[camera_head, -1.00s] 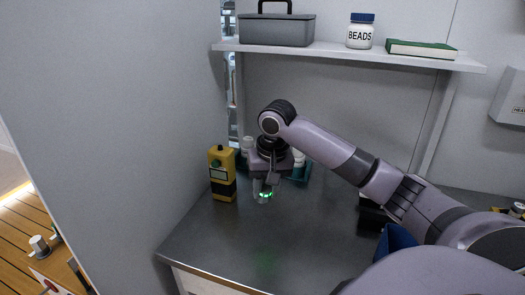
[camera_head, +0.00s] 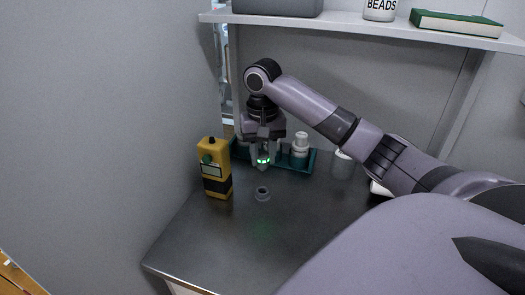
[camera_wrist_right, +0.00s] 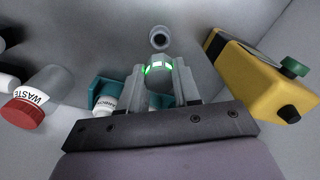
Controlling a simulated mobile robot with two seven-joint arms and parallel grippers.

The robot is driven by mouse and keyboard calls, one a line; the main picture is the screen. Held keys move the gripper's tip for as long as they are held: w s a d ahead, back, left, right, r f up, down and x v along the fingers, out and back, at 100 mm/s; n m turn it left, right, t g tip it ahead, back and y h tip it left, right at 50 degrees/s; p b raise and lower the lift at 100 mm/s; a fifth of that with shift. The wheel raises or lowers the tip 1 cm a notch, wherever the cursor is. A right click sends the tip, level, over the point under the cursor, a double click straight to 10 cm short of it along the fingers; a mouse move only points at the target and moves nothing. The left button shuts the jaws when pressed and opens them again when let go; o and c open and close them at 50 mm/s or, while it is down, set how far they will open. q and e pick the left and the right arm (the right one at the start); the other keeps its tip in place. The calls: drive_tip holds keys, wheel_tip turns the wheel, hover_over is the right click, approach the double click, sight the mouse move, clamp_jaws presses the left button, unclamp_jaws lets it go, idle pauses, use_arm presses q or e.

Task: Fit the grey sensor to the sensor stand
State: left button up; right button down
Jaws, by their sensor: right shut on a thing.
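The grey sensor (camera_head: 263,160) has a glowing green ring and is held between the fingers of my right gripper (camera_head: 262,156). In the right wrist view the sensor (camera_wrist_right: 159,75) sits between the two fingertips of the gripper (camera_wrist_right: 160,88). The sensor stand (camera_head: 262,194) looks like a small grey ring-shaped holder on the dark table, below and nearer than the sensor. In the right wrist view the stand (camera_wrist_right: 159,38) shows its round opening, apart from the sensor. My left gripper is not in view.
A yellow device (camera_head: 214,170) stands left of the stand, near the wall. A teal rack (camera_head: 299,163) with white bottles is behind the gripper. A red-capped waste bottle (camera_wrist_right: 34,100) shows in the wrist view. The table front (camera_head: 225,250) is clear.

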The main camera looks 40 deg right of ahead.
drive_tip(key=shift+r, duration=0.15)
drive_tip(key=shift+f+b, duration=0.35)
drive_tip(key=shift+f, duration=2.45)
drive_tip(key=shift+f, duration=1.4)
drive_tip(key=c, duration=0.7)
unclamp_jaws()
drive_tip(key=shift+f, duration=0.1)
drive_tip(key=shift+r, duration=3.65)
drive_tip(key=shift+f, duration=0.1)
